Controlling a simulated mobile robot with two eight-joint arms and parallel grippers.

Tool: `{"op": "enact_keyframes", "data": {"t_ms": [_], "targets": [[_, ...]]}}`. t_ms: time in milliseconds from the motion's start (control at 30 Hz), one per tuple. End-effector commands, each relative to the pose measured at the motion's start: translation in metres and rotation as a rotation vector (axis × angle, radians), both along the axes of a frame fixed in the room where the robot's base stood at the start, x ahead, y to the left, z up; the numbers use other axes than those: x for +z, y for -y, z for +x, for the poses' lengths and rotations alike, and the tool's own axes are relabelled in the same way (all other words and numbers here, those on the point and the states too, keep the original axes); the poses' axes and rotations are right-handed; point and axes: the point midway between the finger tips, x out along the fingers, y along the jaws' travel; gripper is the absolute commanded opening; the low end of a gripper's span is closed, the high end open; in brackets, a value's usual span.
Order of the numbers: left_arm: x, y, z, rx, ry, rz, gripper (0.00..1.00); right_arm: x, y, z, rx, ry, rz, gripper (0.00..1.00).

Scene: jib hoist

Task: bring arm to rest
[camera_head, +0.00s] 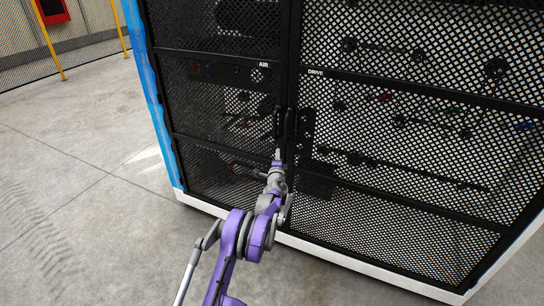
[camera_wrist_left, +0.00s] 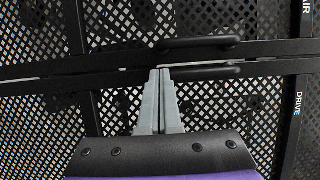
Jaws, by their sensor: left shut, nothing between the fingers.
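My left arm (camera_head: 250,235), purple and grey, reaches from the bottom of the head view toward a black mesh cabinet. My left gripper (camera_head: 278,154) is shut and empty, in front of the seam between the cabinet's two doors. In the left wrist view its two grey fingers (camera_wrist_left: 161,85) are together, their tips close to the door handles. I cannot tell whether they touch. The black handles (camera_head: 285,122) stand side by side at the seam, and they also show in the left wrist view (camera_wrist_left: 200,43). My right gripper is in neither view.
The cabinet's left door (camera_head: 220,110) is marked AIR and its right door (camera_head: 420,120) DRIVE; both look shut. A blue side panel and pale base edge the cabinet. The concrete floor (camera_head: 80,180) at left is clear. Yellow posts (camera_head: 47,40) and a red box stand at the back left.

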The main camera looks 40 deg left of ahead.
Motion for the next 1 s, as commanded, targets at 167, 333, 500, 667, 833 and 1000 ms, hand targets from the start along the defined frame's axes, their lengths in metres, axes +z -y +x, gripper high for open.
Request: {"op": "enact_keyframes", "data": {"t_ms": [167, 333, 500, 667, 833, 1000], "targets": [[0.0, 0.002, 0.001, 0.0, 0.0, 0.0, 0.0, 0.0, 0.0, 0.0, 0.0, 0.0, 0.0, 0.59], [0.001, 0.002, 0.001, 0.0, 0.0, 0.0, 0.0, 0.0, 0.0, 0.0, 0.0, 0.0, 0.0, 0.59], [0.023, 0.018, 0.001, 0.009, 0.034, -0.038, 0.0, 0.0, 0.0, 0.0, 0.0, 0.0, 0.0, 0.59], [0.076, 0.062, -0.011, 0.047, 0.115, -0.163, 0.0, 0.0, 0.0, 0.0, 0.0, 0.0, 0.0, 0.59], [0.123, 0.118, -0.044, 0.108, 0.181, -0.344, 0.0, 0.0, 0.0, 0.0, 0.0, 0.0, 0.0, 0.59], [0.145, 0.178, -0.095, 0.174, 0.201, -0.545, 0.0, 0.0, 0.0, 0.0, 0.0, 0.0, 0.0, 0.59]]}}
